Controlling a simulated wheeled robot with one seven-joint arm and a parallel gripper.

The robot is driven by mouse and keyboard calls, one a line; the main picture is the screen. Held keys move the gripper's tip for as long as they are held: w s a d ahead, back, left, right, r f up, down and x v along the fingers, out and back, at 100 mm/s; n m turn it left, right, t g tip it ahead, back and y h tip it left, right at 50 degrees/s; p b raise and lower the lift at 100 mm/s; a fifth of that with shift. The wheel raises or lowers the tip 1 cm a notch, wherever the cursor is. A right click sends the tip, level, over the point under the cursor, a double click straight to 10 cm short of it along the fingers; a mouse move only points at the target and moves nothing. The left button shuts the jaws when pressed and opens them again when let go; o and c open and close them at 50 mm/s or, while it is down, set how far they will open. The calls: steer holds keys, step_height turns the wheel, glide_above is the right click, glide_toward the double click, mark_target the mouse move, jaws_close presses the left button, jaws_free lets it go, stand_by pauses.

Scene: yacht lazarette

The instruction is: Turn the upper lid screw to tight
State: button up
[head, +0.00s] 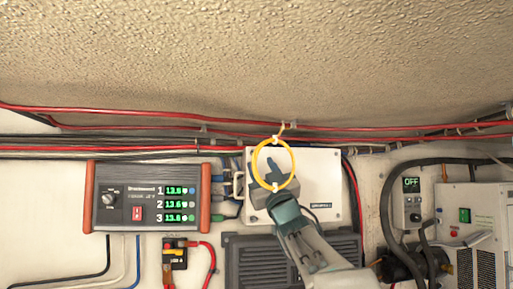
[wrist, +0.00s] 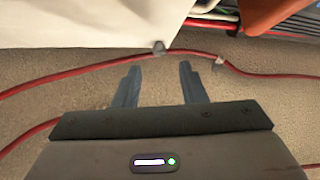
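The white box (head: 325,172) with a flat lid is on the wall at the centre of the head view. A pale surface that looks like this box (wrist: 90,20) fills the upper left of the wrist view. I cannot make out the upper lid screw in either view; my arm covers part of the lid. My gripper (head: 271,170) is in front of the lid's left part, pointing up. In the wrist view my gripper (wrist: 158,72) has its two fingers apart, with nothing between them.
A yellow loop (head: 257,160) hangs from the red cable (head: 400,139), around my gripper in the head view; their depth is unclear. A charger panel (head: 148,190) is left, a grey vented unit (head: 250,260) below, and an OFF display (head: 411,185) with hoses right.

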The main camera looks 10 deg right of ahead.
mark_target(254, 152)
steer(key=p+x, duration=0.2)
steer(key=x, duration=0.3)
steer(key=shift+s, duration=0.1)
steer(key=shift+f, duration=0.1)
jaws_close()
